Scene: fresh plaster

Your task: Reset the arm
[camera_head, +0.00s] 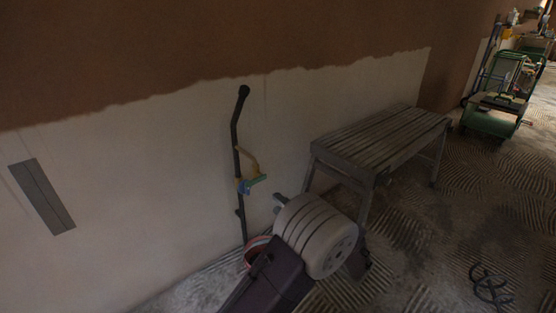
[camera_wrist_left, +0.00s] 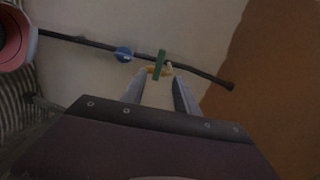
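My left gripper shows in the left wrist view (camera_wrist_left: 159,76), with its two grey fingers apart and wall visible between them. In that view its tips point at a dark pole (camera_wrist_left: 78,41) carrying a green and yellow piece (camera_wrist_left: 160,62); I cannot tell whether they touch. In the head view, my left arm with its purple link and pale ribbed part comes up from the bottom, and a bluish-grey finger end of the gripper (camera_head: 280,200) shows beside it. The pole (camera_head: 237,160) stands against the wall there. My right gripper is not in view.
A red-rimmed bucket (camera_head: 257,245) stands at the pole's foot, close to my arm. A grey slatted bench (camera_head: 375,145) stands behind the arm. A green cart (camera_head: 490,118) is far right. A dark coiled thing (camera_head: 490,285) lies on the ridged floor. A grey strip (camera_head: 42,195) is on the wall.

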